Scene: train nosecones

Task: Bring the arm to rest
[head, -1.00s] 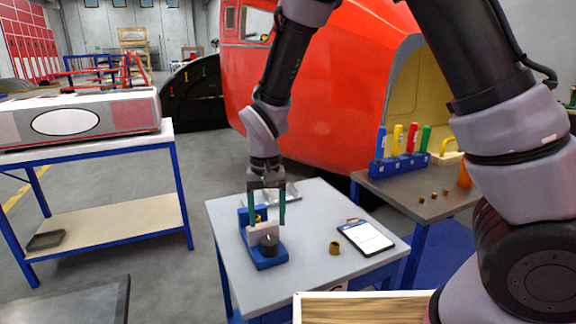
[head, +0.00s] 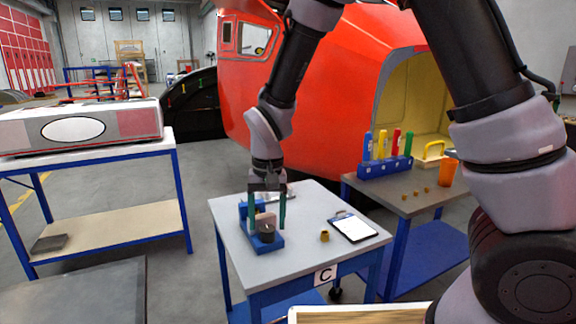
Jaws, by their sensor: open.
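My gripper (head: 267,212) points straight down over the grey table (head: 300,258) marked C. Its two green-tipped fingers are apart, with nothing seen held between them. A blue fixture (head: 268,247) with a dark round knob (head: 267,233) and a pale block (head: 264,219) stands on the table at the fingers. In this view the fingers overlap the fixture, and I cannot tell whether they touch it. My arm reaches in from the right side of the view.
A brass-coloured nut (head: 324,236) and a clipboard (head: 353,227) lie right of the fixture. A side table (head: 400,203) holds a blue rack (head: 385,168) with coloured handles and an orange cup (head: 447,172). A red nosecone (head: 330,100) stands behind. A white-topped bench (head: 90,149) is at left.

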